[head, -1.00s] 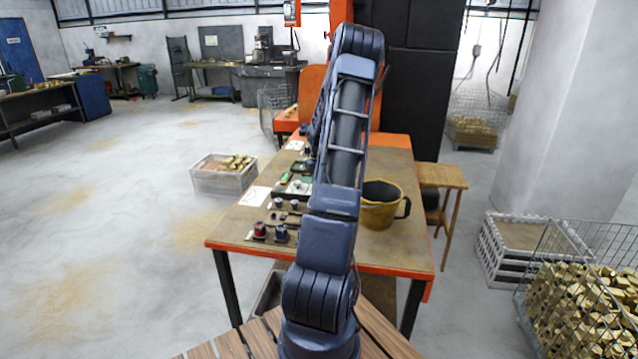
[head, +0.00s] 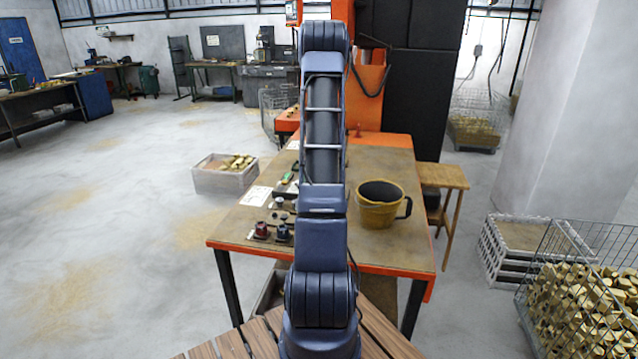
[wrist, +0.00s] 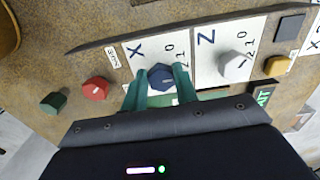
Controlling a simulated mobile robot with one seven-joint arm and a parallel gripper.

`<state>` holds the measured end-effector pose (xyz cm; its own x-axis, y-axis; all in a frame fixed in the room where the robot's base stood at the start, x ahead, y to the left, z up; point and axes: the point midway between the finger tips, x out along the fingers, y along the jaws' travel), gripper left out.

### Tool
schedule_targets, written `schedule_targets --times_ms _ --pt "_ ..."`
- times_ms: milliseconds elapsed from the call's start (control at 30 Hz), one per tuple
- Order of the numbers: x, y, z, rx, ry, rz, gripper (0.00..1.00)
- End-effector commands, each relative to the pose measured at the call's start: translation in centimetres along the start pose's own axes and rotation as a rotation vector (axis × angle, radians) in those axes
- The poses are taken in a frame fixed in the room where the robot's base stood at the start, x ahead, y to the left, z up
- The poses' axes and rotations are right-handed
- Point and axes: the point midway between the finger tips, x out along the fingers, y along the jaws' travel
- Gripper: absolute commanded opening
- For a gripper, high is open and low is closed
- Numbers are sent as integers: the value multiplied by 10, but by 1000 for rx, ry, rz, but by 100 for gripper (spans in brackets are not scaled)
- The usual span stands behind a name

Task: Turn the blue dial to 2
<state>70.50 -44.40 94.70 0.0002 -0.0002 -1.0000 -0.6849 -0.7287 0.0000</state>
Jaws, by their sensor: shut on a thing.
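The blue dial (wrist: 161,78) sits on a white plate marked X (wrist: 136,50) in the wrist view. A 0 and a 1 show beside the dial; the rest of its scale is hidden by my gripper. My gripper (wrist: 159,86) has its two green fingers on either side of the dial and is shut on it. The exact pointer direction is hard to tell. In the head view my arm hides the gripper and the blue dial.
A grey dial (wrist: 232,64) on a plate marked Z is to the right. A red knob (wrist: 96,88) and a green knob (wrist: 54,103) are to the left. In the head view a yellow bucket (head: 378,212) stands on the table (head: 350,250), right of my arm.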

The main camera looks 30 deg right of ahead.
Motion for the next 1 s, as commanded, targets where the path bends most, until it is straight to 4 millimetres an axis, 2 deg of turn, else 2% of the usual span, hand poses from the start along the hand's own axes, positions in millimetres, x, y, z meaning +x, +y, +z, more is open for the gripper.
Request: schedule_targets --times_ms 567,600,700,1000 --pt "0 -1 0 32 1 -1 6" --pt "0 -1 0 31 1 -1 35" --pt "0 0 0 31 0 0 51" --pt "-2 0 0 31 0 0 51"
